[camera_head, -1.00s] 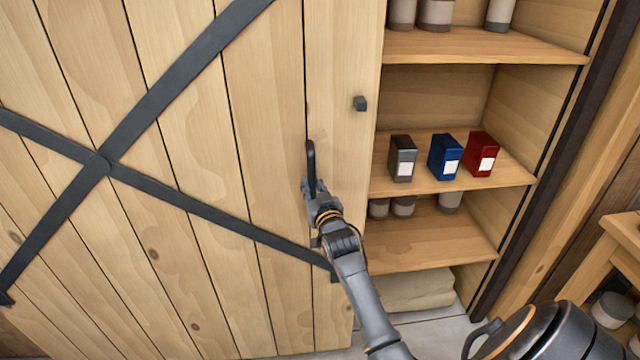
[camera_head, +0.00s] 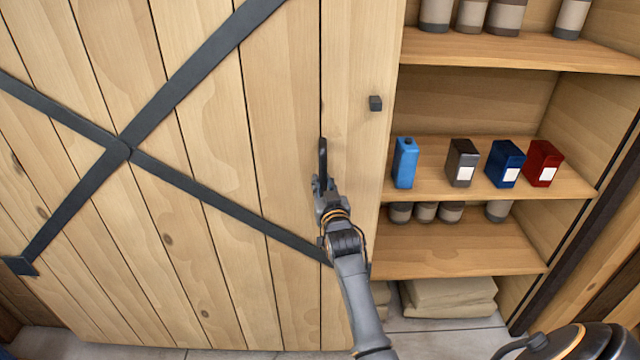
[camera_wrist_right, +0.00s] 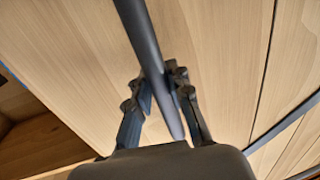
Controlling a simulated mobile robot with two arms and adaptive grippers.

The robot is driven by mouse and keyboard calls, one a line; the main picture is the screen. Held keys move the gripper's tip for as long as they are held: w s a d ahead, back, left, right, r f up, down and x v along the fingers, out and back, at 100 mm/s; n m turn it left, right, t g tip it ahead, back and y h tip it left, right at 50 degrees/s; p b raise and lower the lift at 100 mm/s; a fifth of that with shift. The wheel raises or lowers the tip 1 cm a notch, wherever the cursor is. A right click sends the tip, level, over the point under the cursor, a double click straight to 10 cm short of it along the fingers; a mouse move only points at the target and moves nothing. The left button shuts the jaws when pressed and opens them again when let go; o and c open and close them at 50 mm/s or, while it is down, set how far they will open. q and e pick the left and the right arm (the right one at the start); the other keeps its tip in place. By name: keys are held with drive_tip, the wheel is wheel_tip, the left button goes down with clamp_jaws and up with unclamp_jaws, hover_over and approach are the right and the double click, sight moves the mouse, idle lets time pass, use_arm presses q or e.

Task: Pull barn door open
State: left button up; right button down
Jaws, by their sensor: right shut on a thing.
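The barn door (camera_head: 215,110) is light wood planks with dark metal cross straps, and it fills the left and middle of the head view. Its dark vertical handle (camera_head: 323,157) is near the door's right edge. My right gripper (camera_head: 324,188) is at the handle's lower part. In the right wrist view, the fingers of my right gripper (camera_wrist_right: 161,95) are shut around the dark handle bar (camera_wrist_right: 150,45), one on each side. The door stands partly open, with shelves showing to its right. My left gripper is not in view.
The open shelf unit (camera_head: 480,180) holds a blue bottle (camera_head: 405,163), grey, blue and red boxes, and several jars. Folded sacks (camera_head: 450,297) lie at the bottom. A small dark knob (camera_head: 375,103) is on the door. Tiled floor shows below.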

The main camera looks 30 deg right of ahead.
drive_tip(key=c, duration=1.4)
unclamp_jaws()
drive_tip(key=shift+a+f, duration=0.35)
drive_tip(key=shift+f, duration=0.05)
drive_tip(key=shift+o, duration=1)
drive_tip(key=shift+w+a+r, duration=0.1)
drive_tip(key=shift+w+a, duration=0.05)
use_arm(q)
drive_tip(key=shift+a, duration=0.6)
use_arm(e)
drive_tip(key=shift+w+r, duration=0.1)
drive_tip(key=shift+r, duration=0.1)
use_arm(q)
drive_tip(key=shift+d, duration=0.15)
use_arm(e)
drive_tip(key=v, duration=1.2)
